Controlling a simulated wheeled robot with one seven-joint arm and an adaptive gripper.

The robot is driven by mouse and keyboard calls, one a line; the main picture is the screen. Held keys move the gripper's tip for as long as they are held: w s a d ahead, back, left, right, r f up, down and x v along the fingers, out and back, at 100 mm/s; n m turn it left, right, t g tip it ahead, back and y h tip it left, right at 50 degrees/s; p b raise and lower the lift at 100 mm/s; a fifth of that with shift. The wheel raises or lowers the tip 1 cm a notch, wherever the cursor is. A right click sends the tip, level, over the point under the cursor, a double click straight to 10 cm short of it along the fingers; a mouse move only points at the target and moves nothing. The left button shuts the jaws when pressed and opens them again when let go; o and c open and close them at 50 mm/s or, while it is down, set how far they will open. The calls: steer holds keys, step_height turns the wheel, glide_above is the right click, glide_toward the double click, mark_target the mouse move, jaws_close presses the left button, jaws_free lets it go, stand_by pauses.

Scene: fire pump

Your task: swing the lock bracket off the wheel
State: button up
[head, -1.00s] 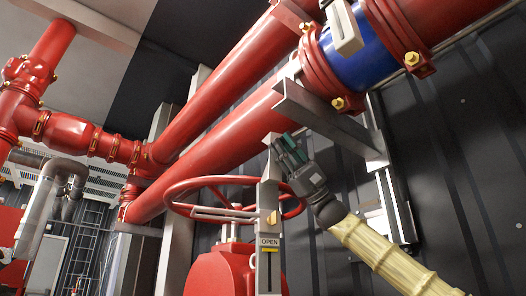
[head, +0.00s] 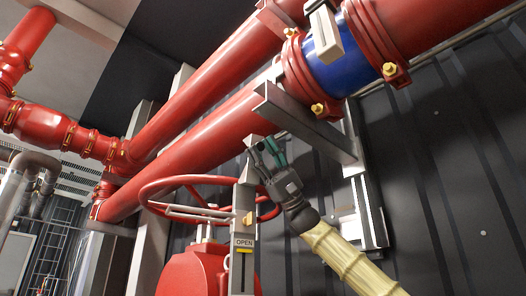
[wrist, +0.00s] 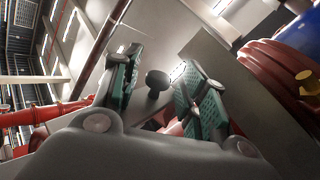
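The lock bracket (head: 245,205) is a grey upright plate in front of the red handwheel (head: 158,187), with a yellow piece on it and an OPEN sign below. My gripper (head: 262,152) is at the bracket's top end, coming from the lower right. In the wrist view my gripper (wrist: 157,88) is open, with its green-padded fingers apart. A dark round knob (wrist: 157,80) shows between them against a grey surface. I cannot tell whether either finger touches it. The bracket's top is partly hidden by the fingers in the head view.
A big red pipe (head: 205,140) runs diagonally above the wheel. A grey support beam (head: 305,125) juts out just above my gripper. A red valve body (head: 190,275) is below the wheel. The dark ribbed wall (head: 440,200) is behind my arm.

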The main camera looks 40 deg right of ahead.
steer(key=v, duration=1.2)
stand_by(0.4)
steer(key=shift+w+d, duration=0.1)
